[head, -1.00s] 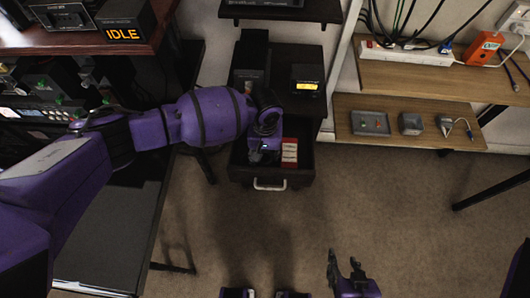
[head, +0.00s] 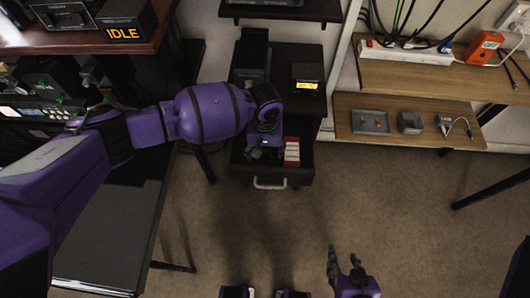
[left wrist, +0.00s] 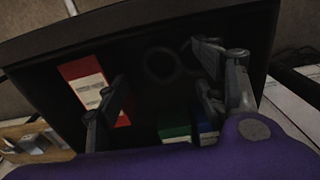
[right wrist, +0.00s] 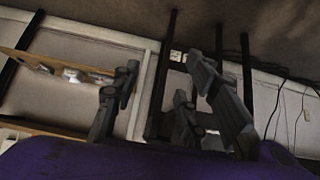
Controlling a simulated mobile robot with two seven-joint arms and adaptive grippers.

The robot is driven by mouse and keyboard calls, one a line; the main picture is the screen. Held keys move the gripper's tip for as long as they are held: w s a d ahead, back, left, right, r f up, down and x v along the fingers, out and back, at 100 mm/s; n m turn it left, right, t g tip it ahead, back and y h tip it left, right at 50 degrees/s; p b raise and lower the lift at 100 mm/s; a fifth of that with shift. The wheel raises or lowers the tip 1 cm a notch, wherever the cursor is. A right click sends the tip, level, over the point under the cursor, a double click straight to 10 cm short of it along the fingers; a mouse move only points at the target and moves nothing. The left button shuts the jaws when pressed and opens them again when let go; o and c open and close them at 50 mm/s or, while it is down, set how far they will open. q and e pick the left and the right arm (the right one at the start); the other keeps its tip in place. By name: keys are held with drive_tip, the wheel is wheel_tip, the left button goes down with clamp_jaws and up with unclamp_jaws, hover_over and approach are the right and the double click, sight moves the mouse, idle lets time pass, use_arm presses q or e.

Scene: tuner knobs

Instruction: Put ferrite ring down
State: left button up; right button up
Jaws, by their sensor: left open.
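The ferrite ring (left wrist: 163,65) is a dark ring lying on the dark floor of the open drawer (left wrist: 40,65) in the left wrist view. My left gripper (left wrist: 160,76) is open over the drawer, its fingers apart on either side of the ring in that view. I cannot tell how far above the ring the fingertips are. In the head view my left gripper (head: 258,154) hangs in the drawer (head: 285,181) and the ring cannot be made out. My right gripper (head: 344,260) is open and empty above the floor, away from the drawer.
A red and white box (left wrist: 85,85), a green box (left wrist: 174,128) and a blue box (left wrist: 207,133) sit in the drawer. To the right is a wooden shelf (head: 350,130) with a grey tray (head: 370,122). The carpet in front is clear.

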use_arm(q)
wheel_tip(320, 180, up, 11)
drive_tip(key=p, duration=0.1)
drive_tip(key=shift+f, duration=0.15)
